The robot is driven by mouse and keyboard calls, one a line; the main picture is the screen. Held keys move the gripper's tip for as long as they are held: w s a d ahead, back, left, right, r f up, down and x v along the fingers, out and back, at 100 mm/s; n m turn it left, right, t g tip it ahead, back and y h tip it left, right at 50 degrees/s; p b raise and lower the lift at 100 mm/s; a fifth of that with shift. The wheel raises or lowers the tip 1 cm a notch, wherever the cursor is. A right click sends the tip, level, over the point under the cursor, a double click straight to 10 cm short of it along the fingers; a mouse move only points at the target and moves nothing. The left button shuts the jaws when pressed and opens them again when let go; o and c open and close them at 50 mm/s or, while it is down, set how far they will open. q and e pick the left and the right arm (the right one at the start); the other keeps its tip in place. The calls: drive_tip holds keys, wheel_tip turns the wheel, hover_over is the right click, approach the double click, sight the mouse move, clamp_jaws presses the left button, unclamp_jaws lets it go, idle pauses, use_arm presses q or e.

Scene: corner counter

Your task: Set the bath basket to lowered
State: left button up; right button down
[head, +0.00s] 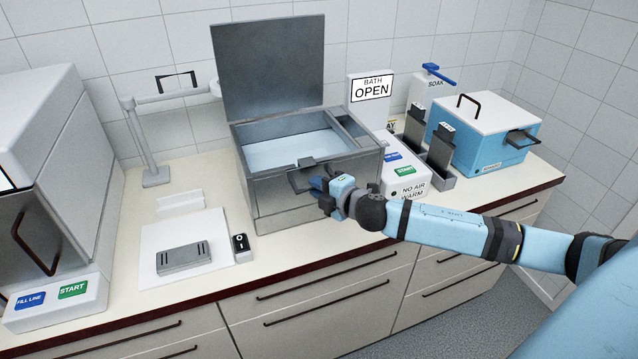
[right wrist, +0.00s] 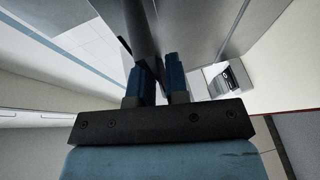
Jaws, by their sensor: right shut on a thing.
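The steel bath (head: 270,192) stands mid-counter with its lid (head: 268,68) raised and pale blue liquid (head: 290,150) inside. A dark handle plate (head: 298,181) sticks out at the bath's front rim; it seems to belong to the bath basket. The basket's body cannot be made out in the head view. My right gripper (head: 322,186) is at this handle, shut on it. In the right wrist view, the two blue fingers (right wrist: 159,82) close around a dark bar (right wrist: 146,40). My left gripper is not in view.
A "BATH OPEN" sign (head: 371,88) stands behind the bath. A control box (head: 405,178) and upright dark holders (head: 440,146) are to its right, then a blue box (head: 485,138) with a white lid. A grey tray (head: 184,259) lies on a white mat at left.

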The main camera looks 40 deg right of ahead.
drive_tip(key=shift+s+f, duration=0.1)
drive_tip(key=shift+f, duration=0.3)
drive_tip(key=c, duration=1.1)
unclamp_jaws()
drive_tip(key=shift+r, duration=0.1)
drive_tip(key=b+v, duration=0.2)
drive_tip(key=v, duration=1.1)
drive_tip(key=shift+s+r, duration=0.1)
drive_tip(key=shift+s, duration=0.25)
